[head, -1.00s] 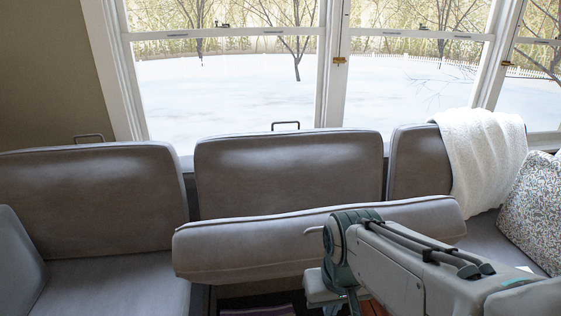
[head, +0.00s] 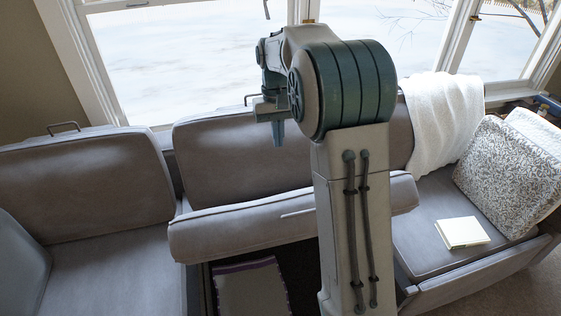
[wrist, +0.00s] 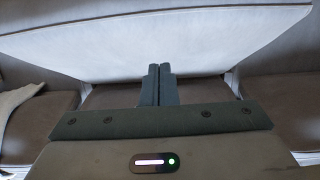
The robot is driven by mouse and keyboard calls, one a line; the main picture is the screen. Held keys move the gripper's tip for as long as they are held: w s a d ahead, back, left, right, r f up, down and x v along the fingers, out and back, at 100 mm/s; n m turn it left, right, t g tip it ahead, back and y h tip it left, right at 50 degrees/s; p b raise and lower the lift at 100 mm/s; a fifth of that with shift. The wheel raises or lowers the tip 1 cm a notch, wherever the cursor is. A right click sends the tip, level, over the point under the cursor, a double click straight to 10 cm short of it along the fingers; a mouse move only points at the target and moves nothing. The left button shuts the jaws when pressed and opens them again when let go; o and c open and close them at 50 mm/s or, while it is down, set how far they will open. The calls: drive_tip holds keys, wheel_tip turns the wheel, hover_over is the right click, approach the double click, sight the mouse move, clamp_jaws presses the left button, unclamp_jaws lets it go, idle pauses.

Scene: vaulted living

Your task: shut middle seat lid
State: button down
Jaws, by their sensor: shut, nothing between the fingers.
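The middle seat lid (head: 240,228) is a grey padded cushion, raised and tilted open over the seat box, with a thin light handle at its front. Below it the open box shows a folded cloth (head: 250,290) with a purple stripe. My gripper (head: 278,135) is above the lid, in front of the middle backrest (head: 225,165), apart from the lid's front edge. In the wrist view my gripper (wrist: 159,72) has its two fingers together and empty, with a broad pale panel beyond them; I cannot tell whether they touch it.
The left seat (head: 110,275) is flat and closed. The right seat (head: 420,235) holds a pale book (head: 462,232) and a patterned pillow (head: 515,175). A white blanket (head: 445,120) hangs over the right backrest. Windows stand behind the seats.

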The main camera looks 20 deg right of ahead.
drive_tip(key=shift+s+f+p, duration=0.3)
drive_tip(key=shift+s+f, duration=0.25)
drive_tip(key=shift+f, duration=1.4)
drive_tip(key=shift+s+f+p, duration=0.3)
drive_tip(key=shift+s+f, duration=0.25)
drive_tip(key=shift+f, duration=1.4)
drive_tip(key=shift+s+f+p, duration=0.3)
drive_tip(key=shift+s+f, duration=0.25)
drive_tip(key=shift+f, duration=1.4)
drive_tip(key=shift+f, duration=0.1)
